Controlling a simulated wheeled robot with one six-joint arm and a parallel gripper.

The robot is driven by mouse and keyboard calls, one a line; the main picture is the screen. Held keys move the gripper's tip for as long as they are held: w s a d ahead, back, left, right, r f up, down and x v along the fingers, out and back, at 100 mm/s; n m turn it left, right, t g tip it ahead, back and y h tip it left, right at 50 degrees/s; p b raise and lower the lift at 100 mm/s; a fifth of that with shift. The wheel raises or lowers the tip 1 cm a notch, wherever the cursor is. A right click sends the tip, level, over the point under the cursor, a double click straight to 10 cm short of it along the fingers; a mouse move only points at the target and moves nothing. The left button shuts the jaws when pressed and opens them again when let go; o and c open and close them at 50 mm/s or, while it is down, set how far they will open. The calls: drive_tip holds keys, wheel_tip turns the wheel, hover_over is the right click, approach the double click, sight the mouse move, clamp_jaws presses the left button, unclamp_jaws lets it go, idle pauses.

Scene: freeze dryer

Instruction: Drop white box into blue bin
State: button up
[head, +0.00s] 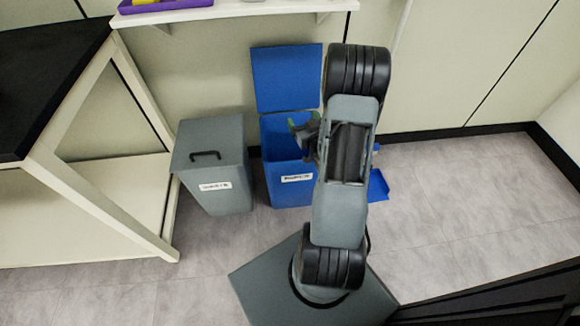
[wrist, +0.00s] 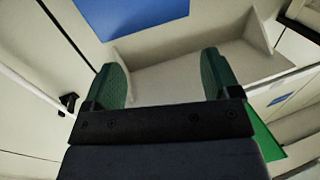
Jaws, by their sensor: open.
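The blue bin (head: 283,180) stands on the floor against the wall, with a white label on its front. Its blue lid (head: 287,78) is raised upright behind it. My gripper (head: 300,128) is over the bin's opening, partly hidden by my arm. In the wrist view its two green fingers (wrist: 163,82) are spread apart. A pale surface shows between and beyond them, and I cannot tell what it belongs to. I cannot make out the white box in either view.
A closed grey bin (head: 210,168) with a black handle stands left of the blue bin. A black-topped bench (head: 45,75) with a pale frame is at far left. A white shelf (head: 230,8) holds a purple tray (head: 165,5). A blue piece (head: 378,187) shows right of my arm. Floor at right is clear.

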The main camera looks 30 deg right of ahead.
drive_tip(key=shift+s+a+r, duration=0.25)
drive_tip(key=shift+s, duration=0.25)
drive_tip(key=shift+s+a+r, duration=0.2)
drive_tip(key=shift+s+a, duration=0.05)
drive_tip(key=shift+s, duration=0.25)
drive_tip(key=shift+s+a+r, duration=0.25)
drive_tip(key=shift+s, duration=0.25)
drive_tip(key=shift+r+p, duration=0.1)
drive_tip(key=shift+p, duration=0.2)
